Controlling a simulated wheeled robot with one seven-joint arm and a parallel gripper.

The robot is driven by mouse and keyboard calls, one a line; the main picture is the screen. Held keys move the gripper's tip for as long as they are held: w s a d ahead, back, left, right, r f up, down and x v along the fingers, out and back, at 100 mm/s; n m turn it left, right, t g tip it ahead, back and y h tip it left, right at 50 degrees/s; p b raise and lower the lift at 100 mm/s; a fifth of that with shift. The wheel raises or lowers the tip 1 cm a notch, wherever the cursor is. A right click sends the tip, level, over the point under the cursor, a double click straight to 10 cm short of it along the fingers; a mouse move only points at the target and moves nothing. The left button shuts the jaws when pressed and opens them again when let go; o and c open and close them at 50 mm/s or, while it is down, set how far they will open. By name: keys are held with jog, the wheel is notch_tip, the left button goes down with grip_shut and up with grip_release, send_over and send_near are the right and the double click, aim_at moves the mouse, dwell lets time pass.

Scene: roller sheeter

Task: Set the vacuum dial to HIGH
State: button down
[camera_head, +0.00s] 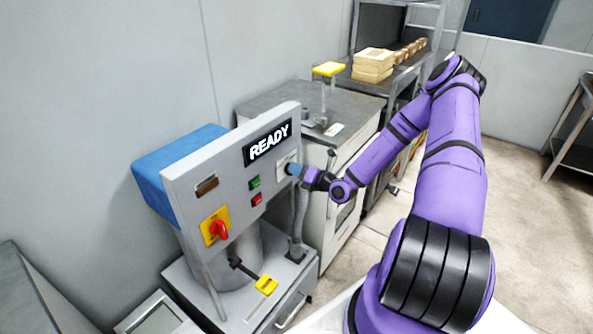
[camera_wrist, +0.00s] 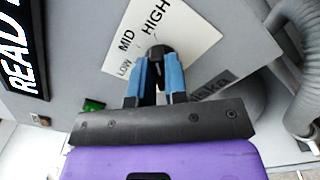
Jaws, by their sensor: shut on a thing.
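The vacuum dial (camera_wrist: 158,50) is a small black knob on a white plate (camera_wrist: 185,40) marked LOW, MID and HIGH, seen in the wrist view. My gripper (camera_wrist: 157,66) is shut on the dial, one blue finger on each side of it. The fingers cover much of the knob, and I cannot tell for sure which mark it points to. In the head view, my gripper (camera_head: 292,169) is at the right side of the grey panel's front. It hides the dial there, and only part of the white plate (camera_head: 284,161) shows.
The grey panel (camera_head: 232,185) carries a READY display (camera_head: 268,142), a green button (camera_head: 255,182), a red button (camera_head: 257,199) and a red rotary switch (camera_head: 219,229) on yellow. A grey hose (camera_head: 299,215) hangs close below my gripper. A yellow-ended lever (camera_head: 266,285) sticks out lower down.

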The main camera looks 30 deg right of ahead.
jog(key=c, duration=1.1)
grip_release()
jog(key=shift+c, duration=0.2)
jog(key=v, duration=1.1)
